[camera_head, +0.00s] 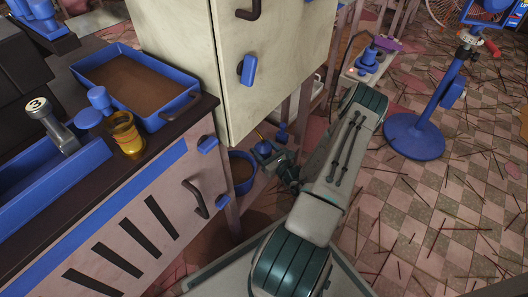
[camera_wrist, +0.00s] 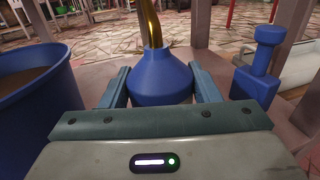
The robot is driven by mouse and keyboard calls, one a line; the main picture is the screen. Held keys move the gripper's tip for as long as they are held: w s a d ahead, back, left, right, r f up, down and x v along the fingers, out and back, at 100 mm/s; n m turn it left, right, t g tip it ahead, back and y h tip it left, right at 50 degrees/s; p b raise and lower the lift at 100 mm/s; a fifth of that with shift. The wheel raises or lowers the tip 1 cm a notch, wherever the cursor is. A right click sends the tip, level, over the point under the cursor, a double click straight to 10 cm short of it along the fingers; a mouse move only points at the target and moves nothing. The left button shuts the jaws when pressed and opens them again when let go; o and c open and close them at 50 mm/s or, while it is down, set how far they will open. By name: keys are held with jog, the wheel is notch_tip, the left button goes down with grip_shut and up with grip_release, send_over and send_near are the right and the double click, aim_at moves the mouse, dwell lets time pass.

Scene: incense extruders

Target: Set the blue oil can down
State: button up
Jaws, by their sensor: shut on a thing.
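The blue oil can (camera_wrist: 160,75) has a rounded, cone-topped blue body and a brass spout (camera_wrist: 152,24) rising from its top. In the wrist view it stands roughly upright between the two fingers of my gripper (camera_wrist: 161,86), which is shut on it. The can's base is hidden behind my gripper, so I cannot tell whether it touches the shelf (camera_wrist: 217,66). In the head view my gripper (camera_head: 268,156) reaches into the low space beside the cream cabinet, and the spout shows as a small yellow tip (camera_head: 259,135).
A blue bucket (camera_wrist: 38,88) with brown contents stands close on the left. A blue knobbed object (camera_wrist: 260,70) stands close on the right, beside a pale tray (camera_wrist: 298,66). Shelf posts (camera_wrist: 293,22) rise behind. The cream cabinet (camera_head: 215,60) overhangs nearby.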

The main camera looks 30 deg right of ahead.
jog(key=shift+r, duration=0.1)
jog(key=o, duration=1.2)
jog(key=shift+s, duration=0.15)
jog(key=s+p, duration=0.5)
jog(key=s, duration=0.6)
jog(key=shift+s+d, duration=0.35)
jog(key=shift+d, duration=0.1)
